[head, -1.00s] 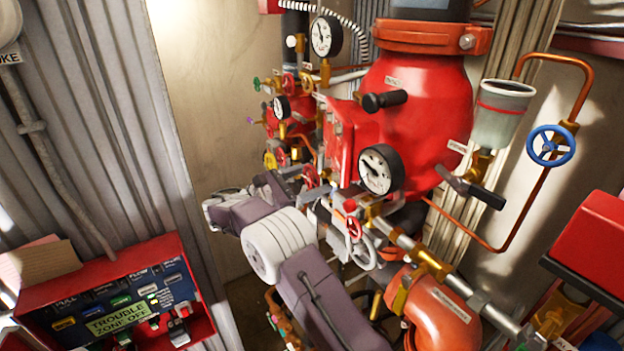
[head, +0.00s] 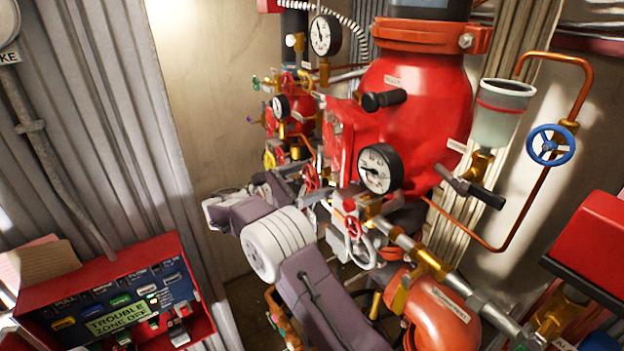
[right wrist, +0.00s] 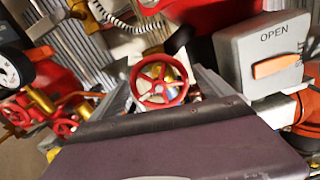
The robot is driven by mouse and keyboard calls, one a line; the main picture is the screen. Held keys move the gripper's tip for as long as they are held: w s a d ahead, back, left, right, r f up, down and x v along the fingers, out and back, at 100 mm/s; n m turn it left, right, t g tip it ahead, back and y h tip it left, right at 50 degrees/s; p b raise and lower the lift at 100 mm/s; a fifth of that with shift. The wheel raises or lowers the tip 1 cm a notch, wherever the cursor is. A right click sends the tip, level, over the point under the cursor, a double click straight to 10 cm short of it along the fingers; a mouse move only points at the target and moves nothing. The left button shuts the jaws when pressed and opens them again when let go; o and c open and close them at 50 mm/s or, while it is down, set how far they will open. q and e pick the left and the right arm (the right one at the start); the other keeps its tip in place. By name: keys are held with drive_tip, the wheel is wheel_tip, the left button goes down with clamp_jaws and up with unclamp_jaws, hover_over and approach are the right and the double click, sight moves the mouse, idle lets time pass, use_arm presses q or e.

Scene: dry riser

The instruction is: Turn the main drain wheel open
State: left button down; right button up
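A small red handwheel (head: 310,177) sits on the pipework left of the large red valve body. It also shows in the right wrist view (right wrist: 162,82), facing the camera, with a pale metal hub. I cannot read a label naming it the main drain. My right gripper (head: 318,190) is at this wheel, partly hidden among pipes in the head view. In the right wrist view its grey fingers (right wrist: 165,95) stand apart on either side of the wheel. I cannot tell whether they touch the rim. My left gripper is not in view.
A grey box marked OPEN (right wrist: 268,55) stands right of the wheel. A blue wheel (head: 550,145) is far right. A red alarm panel (head: 115,300) is at lower left.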

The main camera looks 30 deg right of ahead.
drive_tip(key=shift+a+f+b, duration=0.15)
drive_tip(key=shift+a+b, duration=0.15)
drive_tip(key=a+b, duration=0.4)
drive_tip(key=a, duration=0.4)
drive_tip(key=shift+s+a, duration=0.3)
drive_tip(key=shift+s, duration=0.05)
drive_tip(key=shift+d, duration=0.15)
